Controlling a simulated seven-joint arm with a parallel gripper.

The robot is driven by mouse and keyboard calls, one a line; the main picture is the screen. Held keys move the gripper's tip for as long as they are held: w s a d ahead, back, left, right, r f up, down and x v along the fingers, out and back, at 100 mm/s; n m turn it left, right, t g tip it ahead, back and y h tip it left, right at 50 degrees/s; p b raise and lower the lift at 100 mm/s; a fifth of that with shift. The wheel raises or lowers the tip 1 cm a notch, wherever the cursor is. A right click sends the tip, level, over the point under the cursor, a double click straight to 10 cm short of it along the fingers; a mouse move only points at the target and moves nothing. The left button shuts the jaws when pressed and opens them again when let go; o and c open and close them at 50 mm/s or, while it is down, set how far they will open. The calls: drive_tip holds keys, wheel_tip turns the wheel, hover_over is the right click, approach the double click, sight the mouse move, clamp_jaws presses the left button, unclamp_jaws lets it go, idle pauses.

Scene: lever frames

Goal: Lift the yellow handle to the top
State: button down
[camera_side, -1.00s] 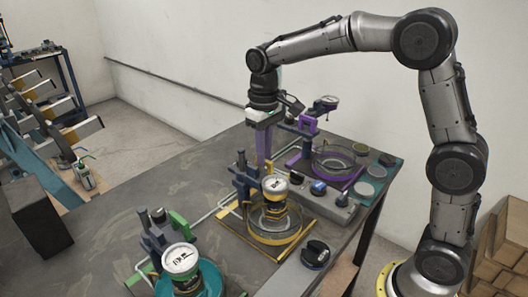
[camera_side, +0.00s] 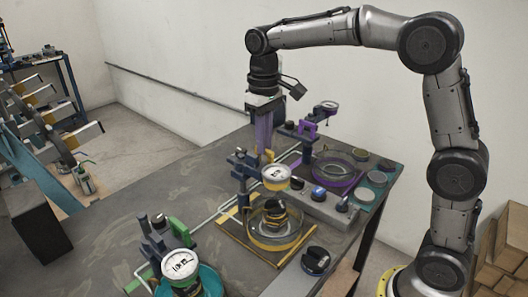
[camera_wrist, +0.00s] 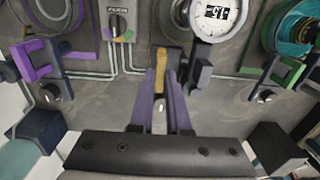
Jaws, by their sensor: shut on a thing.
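The yellow handle (camera_wrist: 161,63) is an upright bar between my gripper's purple fingers in the wrist view. In the side view it is mostly hidden by the fingers. My gripper (camera_side: 264,150) points down at the middle lever frame and is shut on the handle; in the wrist view its fingers (camera_wrist: 161,92) squeeze the bar from both sides. The frame has a dark blue post (camera_side: 242,185) on a yellow base (camera_side: 232,228). Its round white gauge (camera_side: 276,173) hangs above a clear dish (camera_side: 290,240) that holds a dark coiled piece, with a gap between gauge and coil.
A green lever frame (camera_side: 180,226) with its own gauge (camera_side: 180,264) stands at the front left. A purple frame (camera_side: 307,130) with a dish stands behind right. A grey knob box (camera_side: 325,205) and a loose dark knob (camera_side: 315,260) lie to the right.

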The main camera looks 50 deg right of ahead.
drive_tip(key=c, duration=1.1)
unclamp_jaws()
drive_tip(key=shift+r, duration=0.35)
drive_tip(key=shift+o, duration=1.1)
drive_tip(key=shift+f, duration=0.15)
wheel_tip(320, 180, up, 14)
